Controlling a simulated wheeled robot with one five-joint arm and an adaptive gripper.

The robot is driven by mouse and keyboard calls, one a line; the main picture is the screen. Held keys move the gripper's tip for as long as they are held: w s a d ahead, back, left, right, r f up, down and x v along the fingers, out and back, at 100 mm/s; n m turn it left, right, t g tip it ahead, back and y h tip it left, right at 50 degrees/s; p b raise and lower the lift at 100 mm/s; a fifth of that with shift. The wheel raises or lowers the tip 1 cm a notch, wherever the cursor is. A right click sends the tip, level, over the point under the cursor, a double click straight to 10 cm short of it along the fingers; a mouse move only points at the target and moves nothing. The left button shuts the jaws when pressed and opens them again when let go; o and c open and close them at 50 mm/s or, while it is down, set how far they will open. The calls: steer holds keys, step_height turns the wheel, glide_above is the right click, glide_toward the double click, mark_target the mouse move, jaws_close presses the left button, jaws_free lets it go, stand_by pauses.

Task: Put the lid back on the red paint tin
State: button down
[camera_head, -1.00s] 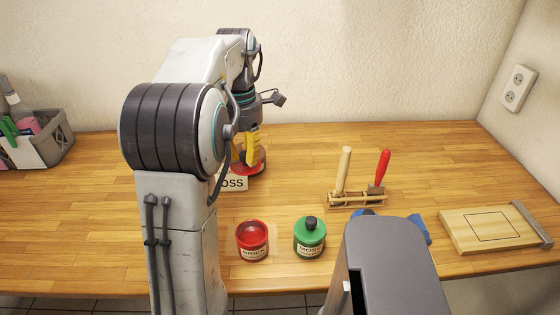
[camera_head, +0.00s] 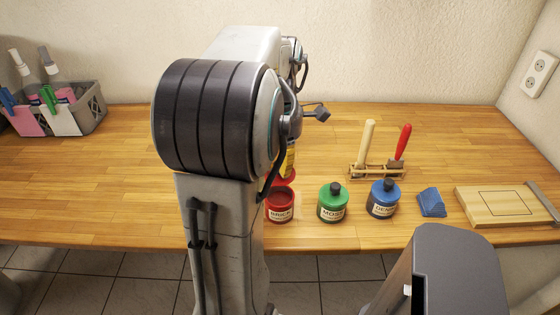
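The red paint tin (camera_head: 281,208), labelled BRICK, stands upright near the front of the wooden bench, partly behind my arm. Its top looks open, though its left side is hidden. A red lid (camera_head: 287,179) shows just behind or above the tin's rim; I cannot tell the gap between them. The yellow fingers of my gripper (camera_head: 291,161) come down onto this lid and seem shut on it. My arm hides most of the fingers.
A green MOSS tin (camera_head: 332,204) and a blue tin (camera_head: 383,200) stand closed to the right. A grey basket (camera_head: 93,108) sits at left. The bench's left-middle is clear.

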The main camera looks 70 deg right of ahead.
mark_target(280, 181)
steer(key=shift+f+b, duration=2.3)
steer(key=shift+f, duration=0.65)
steer(key=shift+f, duration=0.15)
stand_by(0.9)
steer(key=c, duration=0.5)
jaws_free()
stand_by(0.4)
steer(key=shift+r+p, duration=3.3)
steer(key=shift+r, duration=0.25)
